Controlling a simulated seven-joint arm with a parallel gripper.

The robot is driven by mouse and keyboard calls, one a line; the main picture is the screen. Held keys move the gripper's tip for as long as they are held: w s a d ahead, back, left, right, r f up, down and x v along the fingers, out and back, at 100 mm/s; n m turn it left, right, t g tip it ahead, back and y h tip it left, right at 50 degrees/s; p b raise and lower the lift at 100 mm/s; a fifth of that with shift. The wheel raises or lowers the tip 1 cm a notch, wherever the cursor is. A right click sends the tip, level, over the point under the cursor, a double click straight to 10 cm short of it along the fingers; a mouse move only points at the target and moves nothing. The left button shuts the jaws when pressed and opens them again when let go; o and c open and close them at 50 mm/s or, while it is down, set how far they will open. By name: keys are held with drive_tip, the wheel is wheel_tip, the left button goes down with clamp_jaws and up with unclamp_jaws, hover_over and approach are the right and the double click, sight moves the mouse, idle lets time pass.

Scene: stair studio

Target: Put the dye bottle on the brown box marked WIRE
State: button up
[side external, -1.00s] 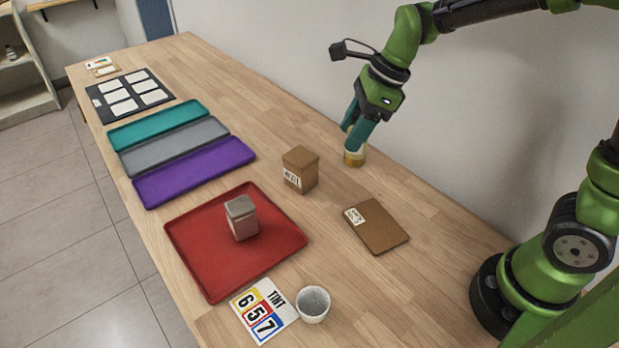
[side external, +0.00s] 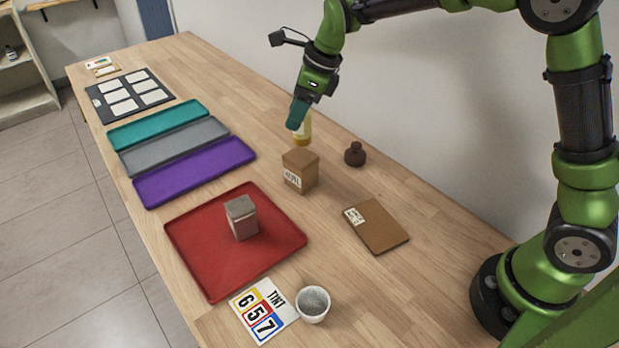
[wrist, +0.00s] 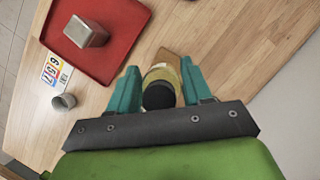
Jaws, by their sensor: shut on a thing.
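My gripper (side external: 298,120) is shut on a yellow bottle (side external: 302,134), apparently the dye bottle. It holds the bottle upright behind the upright brown box (side external: 301,170). In the wrist view the bottle's dark cap and pale yellow body (wrist: 161,73) sit between the teal fingers (wrist: 159,68), with part of a brown box (wrist: 168,57) just beyond. The upright box has a white label with one short word, possibly WIRE. A flat brown box (side external: 383,228) nearer the arm has a label too small to read. I cannot tell the bottle's height above the table.
A small dark brown jar (side external: 355,154) stands right of the upright box. A red tray (side external: 195,265) holds a grey-topped container (side external: 241,217). A white cup (side external: 313,304) and a TINT card (side external: 264,311) are in front. Purple, grey and teal trays (side external: 155,125) lie left.

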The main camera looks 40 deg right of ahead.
drive_tip(key=shift+w+f, duration=0.1)
drive_tip(key=shift+w, duration=0.1)
drive_tip(key=shift+f, duration=1.65)
drive_tip(key=shift+f, duration=0.2)
drive_tip(key=o, duration=1.2)
drive_tip(key=shift+c, duration=0.2)
